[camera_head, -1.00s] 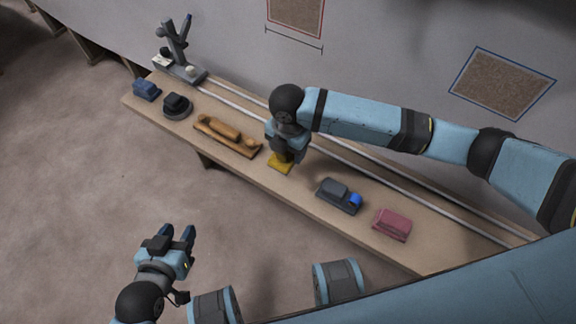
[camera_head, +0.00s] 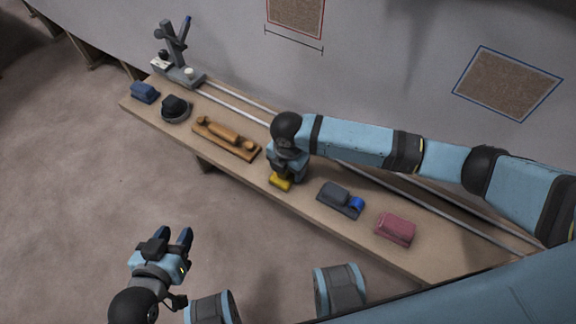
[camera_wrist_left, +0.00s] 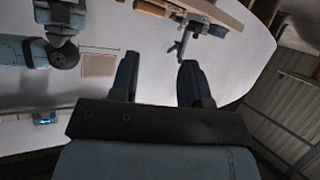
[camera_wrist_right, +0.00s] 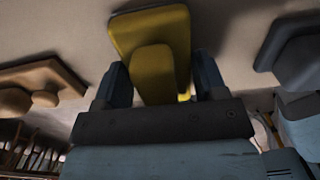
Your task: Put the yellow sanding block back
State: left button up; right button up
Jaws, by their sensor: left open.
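The yellow sanding block (camera_head: 280,182) is at the middle of the bench, low over or on its top; I cannot tell whether it touches. My right gripper (camera_head: 284,174) reaches down from above with the block between its fingers. In the right wrist view the yellow block (camera_wrist_right: 152,60) has a broad base and a narrower raised grip, with a finger on each side. My left gripper (camera_head: 183,238) is open and empty, off the bench over the floor. Its two fingers also show in the left wrist view (camera_wrist_left: 158,75).
On the bench (camera_head: 300,205), a wooden tool on a board (camera_head: 225,138) lies left of the yellow block. A grey block with a blue knob (camera_head: 340,199) and a pink block (camera_head: 396,229) are to the right. A dark round tool (camera_head: 175,108), blue block (camera_head: 145,92) and stand (camera_head: 177,62) are at the far-left end.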

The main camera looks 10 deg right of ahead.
jog(key=o, duration=0.3)
pick_arm(q)
jog(key=shift+f, duration=0.15)
pick_arm(e)
notch_tip(320, 180, up, 12)
jog(key=p, duration=0.3)
jog(key=shift+r, duration=0.15)
jog(key=s+a+f+m+t+y, duration=0.3)
jog(key=s+a+m+t+y, duration=0.1)
jog(key=s+a+m+y, duration=0.4)
pick_arm(q)
jog(key=shift+s+a, duration=0.1)
jog(key=shift+a, duration=0.15)
pick_arm(e)
jog(key=s+d+m+t+h, duration=0.1)
jog(key=s+d+m+t, duration=0.1)
jog(key=d+m, duration=0.3)
jog(key=s+d+m+t+h, duration=0.1)
jog(key=s+d+m+t, duration=0.2)
jog(key=d+m, duration=0.2)
jog(key=s+d+f+m+t+h, duration=0.1)
jog(key=s+d+m+t+h, duration=0.1)
jog(key=d+m, duration=0.3)
jog(key=shift+s+d+m+t, duration=0.25)
jog(key=shift+s+m+t, duration=0.1)
jog(key=shift+m, duration=0.25)
